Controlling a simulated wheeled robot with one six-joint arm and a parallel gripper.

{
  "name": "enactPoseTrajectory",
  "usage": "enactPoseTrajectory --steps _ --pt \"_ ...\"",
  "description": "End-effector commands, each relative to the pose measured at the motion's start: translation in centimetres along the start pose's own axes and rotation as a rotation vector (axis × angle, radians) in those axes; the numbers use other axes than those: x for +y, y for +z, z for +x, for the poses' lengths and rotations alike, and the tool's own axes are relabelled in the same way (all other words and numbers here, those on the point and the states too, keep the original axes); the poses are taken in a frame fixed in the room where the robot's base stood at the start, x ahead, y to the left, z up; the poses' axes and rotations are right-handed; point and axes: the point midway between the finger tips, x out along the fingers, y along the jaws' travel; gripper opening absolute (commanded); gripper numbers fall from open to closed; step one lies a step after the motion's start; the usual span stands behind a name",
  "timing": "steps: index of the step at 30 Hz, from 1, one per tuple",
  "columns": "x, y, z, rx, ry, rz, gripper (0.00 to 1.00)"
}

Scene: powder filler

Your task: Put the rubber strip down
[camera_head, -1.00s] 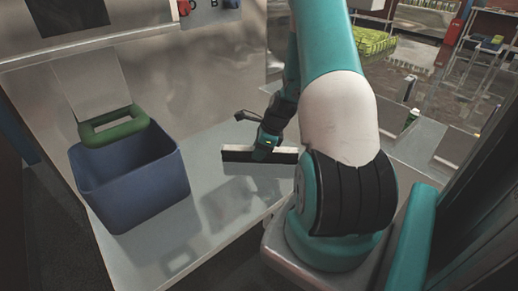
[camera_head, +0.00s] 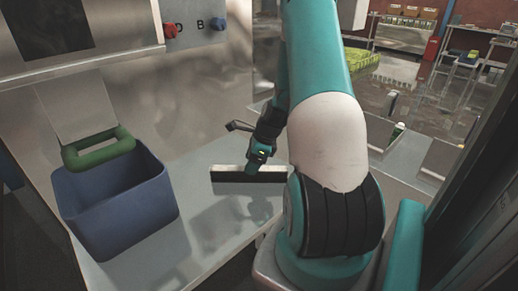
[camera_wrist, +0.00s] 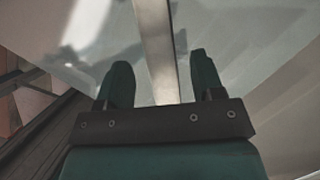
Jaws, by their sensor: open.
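The rubber strip (camera_head: 232,174) is a long dark bar with a pale upper edge. It sits on the grey metal table top (camera_head: 196,232), to the right of the blue bin. My gripper (camera_head: 257,158) is over the strip, near its middle. In the wrist view my gripper (camera_wrist: 160,68) is open, and the strip's pale edge (camera_wrist: 156,40) runs between the two fingers with a gap on each side. The strip's right end is close to or behind my arm in the head view.
The table between bin and strip is clear.

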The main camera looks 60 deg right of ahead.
Motion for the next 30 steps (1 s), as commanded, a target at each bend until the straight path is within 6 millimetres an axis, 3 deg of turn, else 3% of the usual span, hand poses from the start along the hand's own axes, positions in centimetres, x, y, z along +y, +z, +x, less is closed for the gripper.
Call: enactPoseTrajectory --steps 6,10,15,21,23,26,29,30 --pt "-0.1 -0.1 -4.9 0.000 -0.008 0.001 0.61" --pt "-0.1 -0.1 -7.1 0.000 -0.005 0.001 0.61" --pt "0.0 0.0 -8.5 0.000 -0.001 0.000 0.61" --pt "0.2 0.6 -8.8 0.000 0.004 -0.030 0.61" --pt "0.9 2.1 -8.9 0.000 0.014 -0.112 0.61" --pt "3.7 6.9 -9.1 -0.004 0.050 -0.399 0.61" --pt "9.1 13.0 -9.7 -0.025 0.105 -0.846 0.61" --pt "11.9 15.2 -10.0 -0.040 0.131 -1.047 0.61"
